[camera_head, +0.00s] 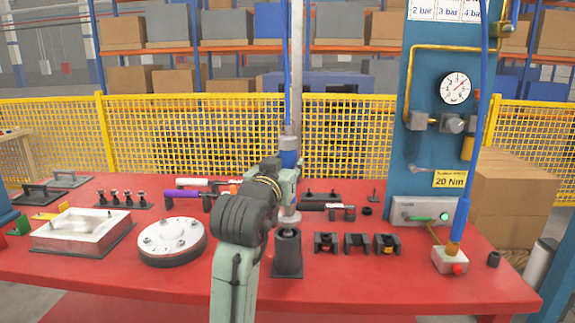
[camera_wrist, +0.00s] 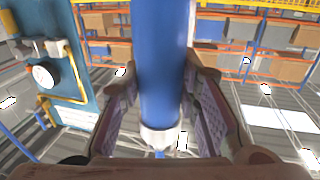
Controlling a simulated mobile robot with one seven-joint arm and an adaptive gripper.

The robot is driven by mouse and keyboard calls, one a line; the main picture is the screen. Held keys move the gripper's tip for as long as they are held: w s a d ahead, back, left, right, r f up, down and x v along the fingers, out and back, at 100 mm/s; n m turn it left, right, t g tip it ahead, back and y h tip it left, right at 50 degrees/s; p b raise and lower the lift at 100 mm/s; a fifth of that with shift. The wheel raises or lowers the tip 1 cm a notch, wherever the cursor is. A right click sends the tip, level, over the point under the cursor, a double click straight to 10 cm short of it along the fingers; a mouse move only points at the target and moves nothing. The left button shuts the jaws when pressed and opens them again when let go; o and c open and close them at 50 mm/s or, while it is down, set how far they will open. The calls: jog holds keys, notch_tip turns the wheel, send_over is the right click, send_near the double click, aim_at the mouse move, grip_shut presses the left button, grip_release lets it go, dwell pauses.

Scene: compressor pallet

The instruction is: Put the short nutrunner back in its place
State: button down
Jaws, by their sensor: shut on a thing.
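The blue nutrunner (camera_head: 288,157) hangs upright on a blue hose above the red table. In the wrist view its blue body (camera_wrist: 163,70) runs between my two fingers, with a pale collar at its lower end. My gripper (camera_head: 283,180) is shut on it; the arm hides part of the tool in the head view. A dark upright cup-shaped holder (camera_head: 288,255) stands directly below. The tool's pale lower end (camera_head: 290,217) is at or just above the holder's mouth; I cannot tell whether it is inside.
A round flanged part (camera_head: 172,240) and a metal block (camera_head: 82,230) stand to the left. Several small black holders (camera_head: 357,243) stand to the right. A blue gauge panel (camera_head: 425,150) and a white box with a red button (camera_head: 450,262) stand further right. Hand tools lie behind.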

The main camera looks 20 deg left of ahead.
jog(key=shift+f+b, duration=1.1)
jog(key=shift+f, duration=0.45)
dwell(0.4)
jog(key=c, duration=1.5)
grip_release()
jog(key=shift+s, duration=0.1)
jog(key=o, duration=0.4)
jog(key=shift+f, duration=0.2)
jog(key=s, duration=1.2)
jog(key=shift+d+r, duration=0.15)
jog(key=shift+d, duration=0.2)
